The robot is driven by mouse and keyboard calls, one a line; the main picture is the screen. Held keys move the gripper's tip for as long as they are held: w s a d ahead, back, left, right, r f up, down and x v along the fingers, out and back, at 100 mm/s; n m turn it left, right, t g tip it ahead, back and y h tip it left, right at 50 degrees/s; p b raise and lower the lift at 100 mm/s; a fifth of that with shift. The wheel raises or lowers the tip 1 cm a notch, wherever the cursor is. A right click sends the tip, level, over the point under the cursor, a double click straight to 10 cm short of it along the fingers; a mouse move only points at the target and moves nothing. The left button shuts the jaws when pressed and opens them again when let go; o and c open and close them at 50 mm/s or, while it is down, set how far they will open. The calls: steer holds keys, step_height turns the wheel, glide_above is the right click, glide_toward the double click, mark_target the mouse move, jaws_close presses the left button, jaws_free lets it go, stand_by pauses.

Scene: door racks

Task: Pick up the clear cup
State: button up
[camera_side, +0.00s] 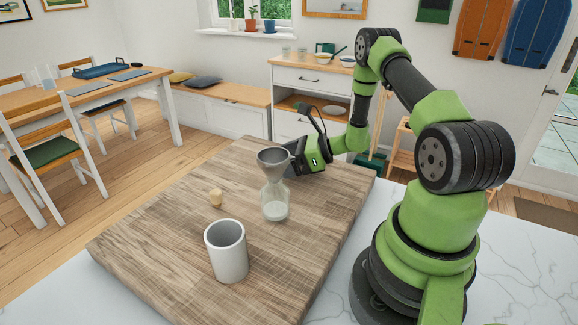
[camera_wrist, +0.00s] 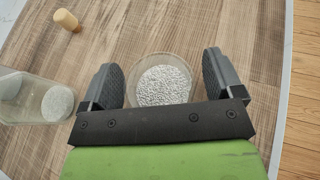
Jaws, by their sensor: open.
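The clear cup (camera_wrist: 163,81) holds pale granules and stands upright on the board. In the wrist view it lies between the two dark fingers of my open gripper (camera_wrist: 162,72). I cannot tell whether either finger touches it. In the side view, my gripper (camera_side: 291,158) is low over the far right of the board, behind a clear glass bottle (camera_side: 274,207). The cup is not clearly visible there, being behind the bottle and the grey funnel shape (camera_side: 272,158) at its top.
The bottle, with white contents, also shows in the wrist view (camera_wrist: 57,103), left of my gripper. A small cork (camera_side: 215,197) lies further left. A white mug (camera_side: 227,252) stands at the near side of the wooden board (camera_side: 150,240). The board's left part is clear.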

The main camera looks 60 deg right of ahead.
steer(key=c, duration=1.1)
